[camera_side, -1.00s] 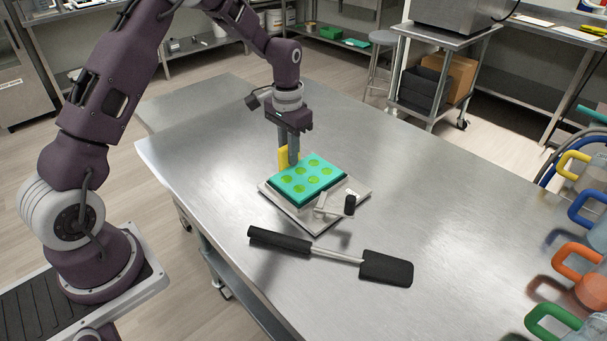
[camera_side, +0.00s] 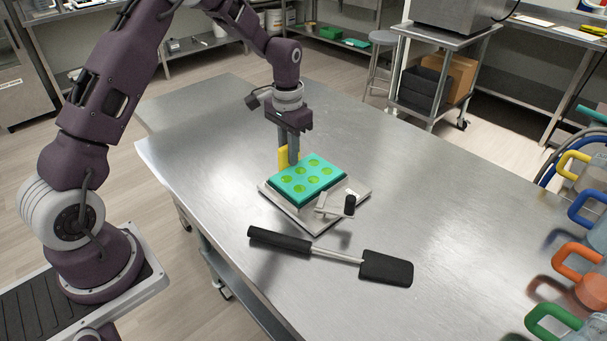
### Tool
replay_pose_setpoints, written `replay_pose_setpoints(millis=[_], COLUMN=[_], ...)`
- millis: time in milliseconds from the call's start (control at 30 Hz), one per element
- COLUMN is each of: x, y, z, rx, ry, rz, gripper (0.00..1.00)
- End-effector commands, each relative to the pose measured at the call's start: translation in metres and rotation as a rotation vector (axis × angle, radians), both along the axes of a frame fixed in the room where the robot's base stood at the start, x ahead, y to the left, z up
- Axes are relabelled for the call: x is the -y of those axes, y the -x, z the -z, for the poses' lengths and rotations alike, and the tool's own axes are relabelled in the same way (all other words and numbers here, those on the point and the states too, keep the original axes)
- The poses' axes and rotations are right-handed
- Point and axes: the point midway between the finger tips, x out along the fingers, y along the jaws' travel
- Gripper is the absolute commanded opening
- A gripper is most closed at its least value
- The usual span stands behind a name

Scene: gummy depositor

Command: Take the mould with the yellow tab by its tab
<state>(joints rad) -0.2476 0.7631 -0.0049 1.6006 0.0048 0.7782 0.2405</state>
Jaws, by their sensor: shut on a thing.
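The teal mould (camera_side: 301,190) with several green-filled round cavities lies on a pale square plate (camera_side: 300,223) near the middle of the table. Its yellow tab (camera_side: 283,157) stands up at the mould's far left edge. My gripper (camera_side: 289,163) points down at that edge, its fingers shut on the yellow tab. The fingers partly hide the tab. The mould looks flat on the plate; I cannot tell whether there is any gap under it.
A clamp with a black knob (camera_side: 350,205) sits on the plate's right corner. A black-handled spatula (camera_side: 372,267) lies in front of the plate. Jugs with coloured handles, one orange (camera_side: 573,262), stand at the right edge. The steel table (camera_side: 440,190) is clear between.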

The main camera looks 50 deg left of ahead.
Motion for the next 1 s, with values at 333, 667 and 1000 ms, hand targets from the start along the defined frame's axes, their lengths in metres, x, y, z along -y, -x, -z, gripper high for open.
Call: replay_pose_setpoints(millis=[333, 667, 1000], x=[0.0, 0.0, 0.0], y=[-0.001, 0.0, -0.001], z=[-0.014, -0.025, -0.069], rx=[0.002, 0.001, 0.003], ry=[0.0, 0.0, -0.001], rz=[0.0, 0.0, 0.0], gripper=[0.0, 0.0, 0.0])
